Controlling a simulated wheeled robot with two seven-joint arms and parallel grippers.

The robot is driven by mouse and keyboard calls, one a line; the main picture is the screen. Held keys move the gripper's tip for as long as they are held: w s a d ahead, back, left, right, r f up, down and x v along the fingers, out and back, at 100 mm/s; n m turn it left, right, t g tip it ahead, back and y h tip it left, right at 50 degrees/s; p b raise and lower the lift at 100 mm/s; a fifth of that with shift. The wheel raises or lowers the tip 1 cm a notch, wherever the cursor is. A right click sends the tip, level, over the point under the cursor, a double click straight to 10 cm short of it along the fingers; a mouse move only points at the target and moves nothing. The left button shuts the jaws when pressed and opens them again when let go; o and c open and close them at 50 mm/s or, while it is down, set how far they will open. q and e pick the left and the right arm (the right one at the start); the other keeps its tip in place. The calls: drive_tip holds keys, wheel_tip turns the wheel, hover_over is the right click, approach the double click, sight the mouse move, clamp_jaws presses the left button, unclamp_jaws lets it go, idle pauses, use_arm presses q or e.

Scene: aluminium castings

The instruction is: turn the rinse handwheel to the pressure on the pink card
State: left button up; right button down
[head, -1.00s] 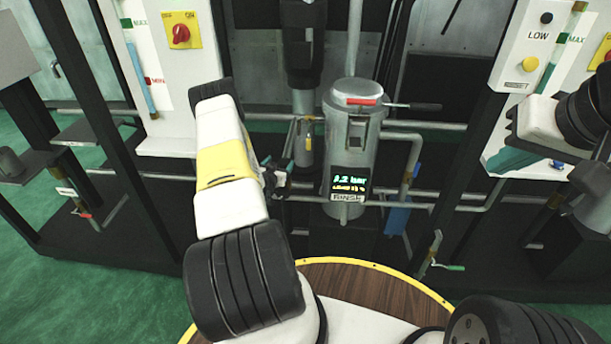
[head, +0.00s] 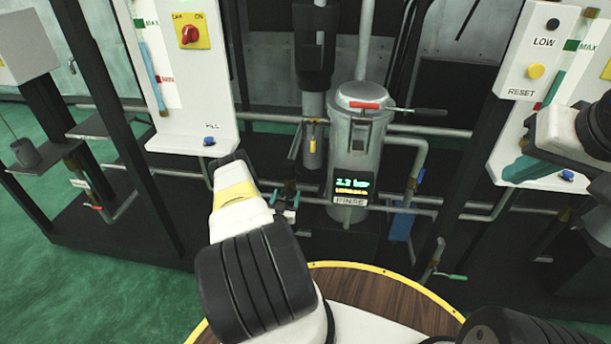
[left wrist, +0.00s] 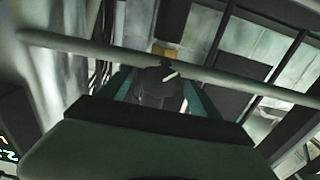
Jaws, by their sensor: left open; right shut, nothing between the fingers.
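The grey rinse canister (head: 358,135) stands upright at the centre, with a label reading RINSE. Its lit display (head: 352,187) reads about 2.3 bar; the smaller line is too blurred. My left gripper (head: 285,197) is left of the canister, low by the pipes, partly behind my forearm. In the left wrist view its teal fingers (left wrist: 160,90) are apart, with a dark round part (left wrist: 152,88) bearing a white mark between them, likely the handwheel; contact cannot be told. I see no pink card.
A white panel (head: 185,120) with a red knob on a yellow plate stands left. Another white panel (head: 525,95) with a yellow RESET button stands right. Pipes (head: 400,131) cross behind the canister. A round wooden top (head: 365,288) with a yellow rim is in front.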

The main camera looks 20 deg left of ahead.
use_arm(q)
drive_tip(key=shift+x, duration=0.8)
drive_tip(key=shift+s, duration=0.1)
drive_tip(key=c, duration=1.4)
drive_tip(key=shift+n, duration=0.3)
drive_tip(key=n, duration=0.3)
drive_tip(key=shift+a, duration=0.15)
drive_tip(key=shift+f+n, duration=0.1)
drive_tip(key=shift+n, duration=1.9)
